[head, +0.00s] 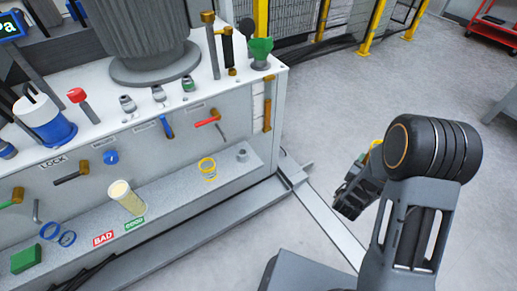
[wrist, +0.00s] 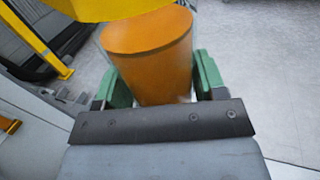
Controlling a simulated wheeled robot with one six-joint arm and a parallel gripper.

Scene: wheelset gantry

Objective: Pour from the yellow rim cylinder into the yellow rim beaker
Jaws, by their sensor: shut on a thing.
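My gripper (wrist: 163,88) is shut on the yellow rim cylinder (wrist: 150,55), with a green pad on each side of it. The cylinder has a yellow rim at the top of the wrist view and orange contents. In the head view only a bit of its yellow (head: 376,145) shows behind my arm. The yellow rim beaker (head: 208,168) stands upright on the grey ledge, clear with yellow rings, and looks empty. My gripper is well to its right, apart from it, over the floor side.
A cream-filled vessel (head: 127,198) stands on the ledge (head: 165,195) near the BAD and GOOD labels. Blue-ringed pieces (head: 67,239) and a green block (head: 26,259) lie farther left. Handles stick out from the panel above the ledge. Open floor (head: 330,120) lies right of the bench.

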